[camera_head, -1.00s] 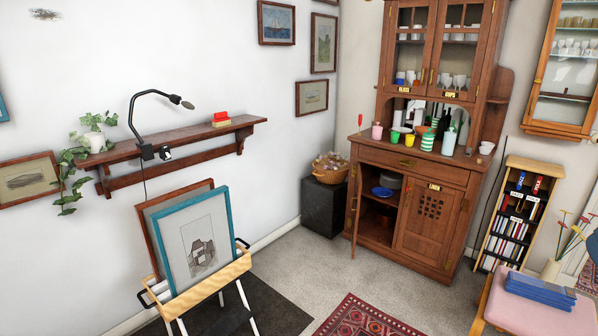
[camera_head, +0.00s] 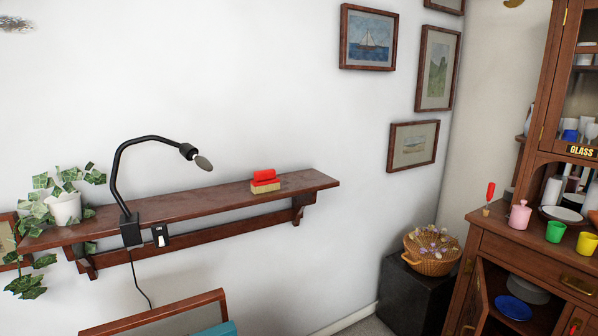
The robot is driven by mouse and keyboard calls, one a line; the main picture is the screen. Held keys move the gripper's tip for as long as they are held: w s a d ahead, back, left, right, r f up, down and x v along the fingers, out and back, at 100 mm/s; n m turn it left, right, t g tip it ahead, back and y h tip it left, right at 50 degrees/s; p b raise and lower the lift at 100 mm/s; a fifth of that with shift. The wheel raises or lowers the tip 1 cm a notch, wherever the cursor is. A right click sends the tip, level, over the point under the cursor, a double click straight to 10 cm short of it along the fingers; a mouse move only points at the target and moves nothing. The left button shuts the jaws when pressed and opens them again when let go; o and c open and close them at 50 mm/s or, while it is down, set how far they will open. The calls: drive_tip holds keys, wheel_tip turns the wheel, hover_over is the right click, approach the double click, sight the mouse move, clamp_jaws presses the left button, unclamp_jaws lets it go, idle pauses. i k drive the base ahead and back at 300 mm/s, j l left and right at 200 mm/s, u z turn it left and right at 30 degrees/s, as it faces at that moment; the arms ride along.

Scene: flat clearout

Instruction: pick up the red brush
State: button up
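The red brush (camera_head: 264,176) lies on the wooden wall shelf (camera_head: 225,198), towards its right end. It has a red top and a pale yellowish lower part. Nothing touches it, and the shelf around it is bare. My gripper is not in view.
A black lamp (camera_head: 130,200) is clamped to the shelf left of the brush, its head reaching towards it. A potted ivy (camera_head: 65,207) stands at the left end. A framed picture (camera_head: 170,318) is below the shelf. A black box (camera_head: 415,295) with a basket (camera_head: 432,252) and the cabinet (camera_head: 495,245) are at right.

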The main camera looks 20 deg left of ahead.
sight(267, 181)
drive_tip(key=i+u, duration=0.2)
drive_tip(key=i, duration=0.3)
drive_tip(key=i+l+u, duration=0.15)
drive_tip(key=i, duration=0.35)
drive_tip(key=i+l+u, duration=0.2)
drive_tip(key=i, duration=0.25)
drive_tip(key=i+u, duration=0.4)
drive_tip(key=i+l+u, duration=0.15)
drive_tip(key=i+u, duration=0.3)
drive_tip(key=i+l+u, duration=0.2)
drive_tip(key=u, duration=0.2)
drive_tip(key=i+l, duration=0.05)
drive_tip(key=i, duration=0.05)
